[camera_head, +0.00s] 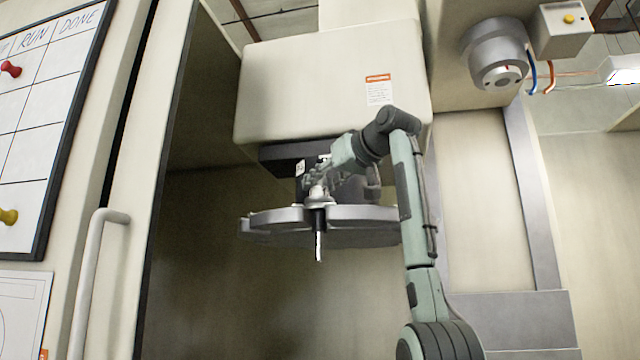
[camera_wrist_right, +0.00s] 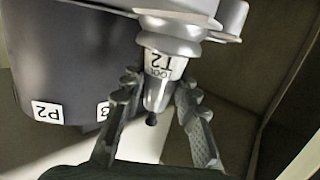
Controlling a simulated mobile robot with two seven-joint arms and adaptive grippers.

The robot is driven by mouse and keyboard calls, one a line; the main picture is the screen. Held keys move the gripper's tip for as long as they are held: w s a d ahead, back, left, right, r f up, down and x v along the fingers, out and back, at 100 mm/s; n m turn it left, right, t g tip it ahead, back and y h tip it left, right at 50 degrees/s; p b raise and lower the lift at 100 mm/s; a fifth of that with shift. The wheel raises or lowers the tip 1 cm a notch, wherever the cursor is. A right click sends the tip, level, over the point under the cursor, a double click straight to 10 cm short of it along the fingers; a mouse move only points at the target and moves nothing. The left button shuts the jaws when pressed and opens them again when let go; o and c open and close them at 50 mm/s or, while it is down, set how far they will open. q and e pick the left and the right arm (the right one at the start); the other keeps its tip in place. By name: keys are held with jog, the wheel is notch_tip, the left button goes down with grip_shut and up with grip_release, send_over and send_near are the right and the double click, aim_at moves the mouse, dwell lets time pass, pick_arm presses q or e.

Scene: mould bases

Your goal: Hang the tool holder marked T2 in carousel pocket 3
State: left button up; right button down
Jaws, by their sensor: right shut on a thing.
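The tool holder marked T2 (camera_wrist_right: 162,62) is a grey cone with a white label; its tip ends in a dark knob. My right gripper (camera_wrist_right: 158,88) is shut on it, one finger on each side of the cone. In the head view my right gripper (camera_head: 318,187) is at the front edge of the grey carousel disc (camera_head: 275,217). The holder's dark collar and thin bright tool (camera_head: 318,245) hang below the disc edge. Labels P2 (camera_wrist_right: 47,112) and a partly hidden 3 (camera_wrist_right: 103,111) show on the dark hub. I cannot tell whether the holder is fully seated. My left gripper is not in view.
A cream machine housing (camera_head: 320,85) overhangs the carousel. A grey spindle (camera_head: 497,55) is at the upper right. A door with a handle (camera_head: 92,270) and a magnetic board (camera_head: 45,125) stand on the left. The space below the disc is clear.

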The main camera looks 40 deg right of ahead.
jog(key=shift+s, duration=0.1)
jog(key=c, duration=1.2)
grip_release()
jog(key=shift+r, duration=0.1)
jog(key=shift+o, duration=0.7)
jog(key=shift+f, duration=0.25)
jog(key=s+r, duration=0.2)
jog(key=s, duration=1)
jog(key=shift+a, duration=0.35)
